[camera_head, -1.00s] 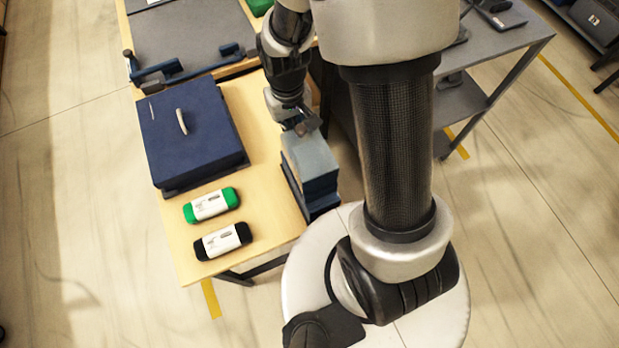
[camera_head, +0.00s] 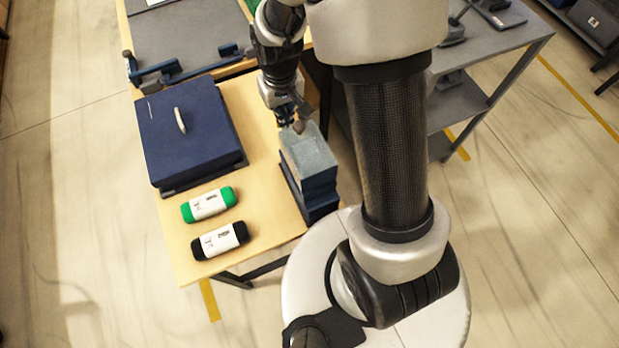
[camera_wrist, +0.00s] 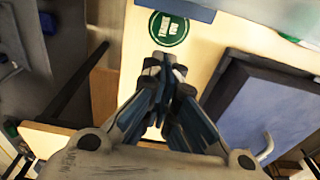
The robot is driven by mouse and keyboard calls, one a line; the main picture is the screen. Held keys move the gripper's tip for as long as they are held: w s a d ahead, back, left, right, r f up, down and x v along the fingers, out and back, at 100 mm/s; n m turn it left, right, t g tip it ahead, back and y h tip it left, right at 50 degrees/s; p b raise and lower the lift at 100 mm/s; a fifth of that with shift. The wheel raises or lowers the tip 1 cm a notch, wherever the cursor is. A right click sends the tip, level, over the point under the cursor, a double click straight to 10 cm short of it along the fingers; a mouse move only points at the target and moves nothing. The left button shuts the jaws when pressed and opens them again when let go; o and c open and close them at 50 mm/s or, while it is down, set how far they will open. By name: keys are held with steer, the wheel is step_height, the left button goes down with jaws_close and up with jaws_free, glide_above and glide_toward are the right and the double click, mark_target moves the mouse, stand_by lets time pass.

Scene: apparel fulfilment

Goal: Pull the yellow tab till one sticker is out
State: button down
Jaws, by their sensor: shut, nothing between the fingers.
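A blue-grey dispenser-like box (camera_head: 310,165) stands at the right edge of the wooden table. My gripper (camera_head: 297,122) is just beyond its far end, partly hidden by my arm's wrist. In the wrist view my gripper (camera_wrist: 164,70) is shut and empty, fingertips together. I cannot make out a yellow tab in either view.
A dark blue lidded box (camera_head: 190,135) with a pale handle stands left of the gripper. Green-ended (camera_head: 209,204) and black-ended (camera_head: 220,240) rolls with white bands lie in front of it. A grey shelf unit (camera_head: 470,95) stands to the right. Bare wood lies between box and dispenser.

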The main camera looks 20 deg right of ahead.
steer(key=s+f+g, duration=0.1)
steer(key=s+f, duration=0.1)
steer(key=f, duration=0.1)
steer(key=shift+s, duration=0.15)
steer(key=r+p, duration=0.6)
steer(key=r, duration=0.1)
steer(key=shift+w, duration=0.25)
steer(key=shift+r, duration=0.1)
steer(key=shift+w+r, duration=0.15)
steer(key=s+r+t, duration=0.2)
steer(key=s+r, duration=0.3)
steer(key=r, duration=1)
steer(key=s+r+t, duration=0.2)
steer(key=s+r, duration=0.6)
steer(key=s, duration=0.4)
steer(key=shift+s+t, duration=0.3)
